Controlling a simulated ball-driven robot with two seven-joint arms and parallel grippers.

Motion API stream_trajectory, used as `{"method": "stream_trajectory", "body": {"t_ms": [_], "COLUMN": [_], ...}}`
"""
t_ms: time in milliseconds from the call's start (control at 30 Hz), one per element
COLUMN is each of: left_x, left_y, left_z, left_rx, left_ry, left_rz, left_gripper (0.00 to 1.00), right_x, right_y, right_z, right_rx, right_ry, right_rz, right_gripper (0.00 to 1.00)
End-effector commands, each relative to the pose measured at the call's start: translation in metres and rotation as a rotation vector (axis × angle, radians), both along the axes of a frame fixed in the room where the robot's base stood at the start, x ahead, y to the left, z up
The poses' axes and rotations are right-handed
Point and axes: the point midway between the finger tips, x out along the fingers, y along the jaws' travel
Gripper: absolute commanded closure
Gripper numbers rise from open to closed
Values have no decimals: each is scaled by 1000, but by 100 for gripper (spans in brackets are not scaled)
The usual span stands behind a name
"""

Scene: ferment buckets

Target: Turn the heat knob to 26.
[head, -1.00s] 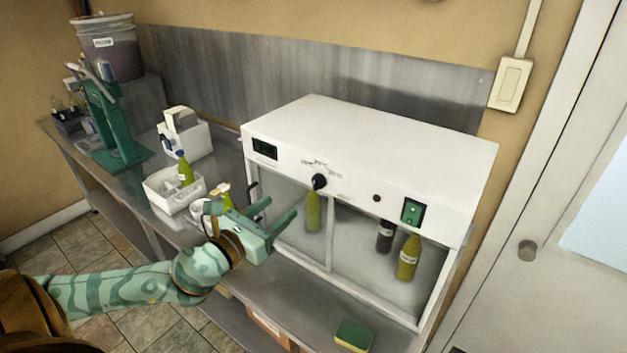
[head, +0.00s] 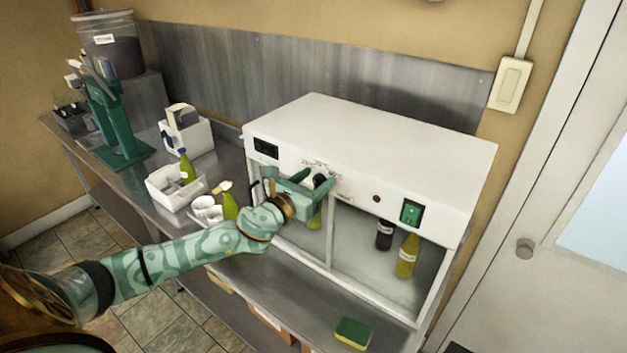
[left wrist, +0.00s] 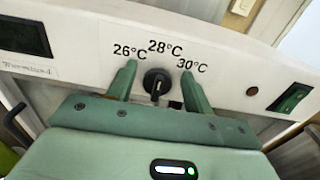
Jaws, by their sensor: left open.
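The black heat knob (left wrist: 157,81) is on the white front panel of the heated cabinet (head: 375,150). In the left wrist view the labels 26°C (left wrist: 130,51), 28°C and 30°C arc above it from left to right. A pale mark shows on the knob, but I cannot tell exactly which label it points to. My left gripper (left wrist: 158,73) is open, with one green finger on each side of the knob and gaps between. In the head view the left gripper (head: 301,178) is in front of the panel and partly covers the knob (head: 320,181). My right gripper is not in view.
The panel also bears a dark display (head: 266,148) and a green switch (head: 411,211). Bottles stand behind the cabinet's glass. A white bin (head: 168,192), cups (head: 207,210) and a green bottle (head: 230,207) stand left of it. A sponge (head: 352,333) lies at the bench's front.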

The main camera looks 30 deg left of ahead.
Motion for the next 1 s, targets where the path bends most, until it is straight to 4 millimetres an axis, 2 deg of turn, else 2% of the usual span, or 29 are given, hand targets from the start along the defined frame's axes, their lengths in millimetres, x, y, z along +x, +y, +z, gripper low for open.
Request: {"method": "stream_trajectory", "body": {"t_ms": [33,100,200,667,1000], "left_x": [0,0,0,-1,0], "left_y": [0,0,0,1,5], "left_z": [0,0,0,0,-2], "left_rx": [0,0,0,-42,-265], "left_ry": [0,0,0,4,22], "left_rz": [0,0,0,0,2], "left_gripper": [49,68,91,91,91], "right_x": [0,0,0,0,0], "right_y": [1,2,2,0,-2], "right_z": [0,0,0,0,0], "right_rx": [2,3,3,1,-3], "right_ry": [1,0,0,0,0], "right_rz": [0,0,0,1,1], "right_gripper": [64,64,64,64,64]}}
